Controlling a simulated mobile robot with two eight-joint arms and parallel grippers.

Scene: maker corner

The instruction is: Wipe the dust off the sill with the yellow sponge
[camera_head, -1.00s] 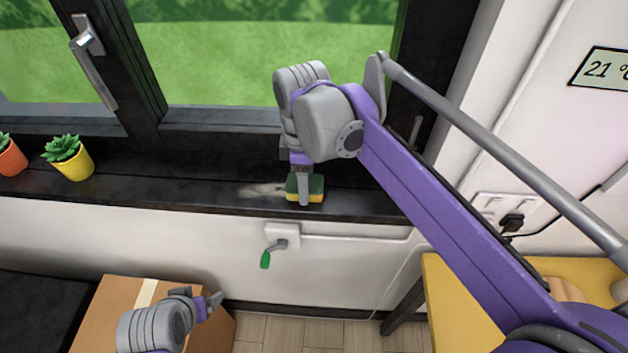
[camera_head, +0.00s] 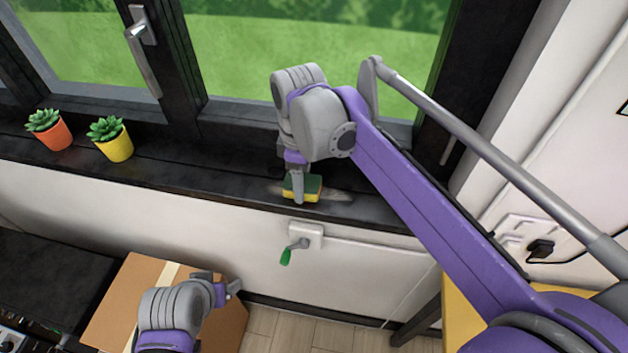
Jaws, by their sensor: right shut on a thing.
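The yellow sponge (camera_head: 313,192), with a dark green top, lies flat on the black window sill (camera_head: 210,177). My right gripper (camera_head: 298,190) points down and is shut on the sponge; one finger covers part of its front. Pale dust (camera_head: 337,196) shows on the sill right of the sponge, with a faint bit at its left edge. Dust under the sponge is hidden. My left gripper (camera_head: 228,290) is low, over the cardboard box, away from the sill; its jaw opening is unclear.
An orange pot (camera_head: 54,136) and a yellow pot (camera_head: 117,148) with succulents stand on the sill at left. A crank with a green handle (camera_head: 287,255) sticks out below the sill. A cardboard box (camera_head: 110,315) stands below. The sill between yellow pot and sponge is clear.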

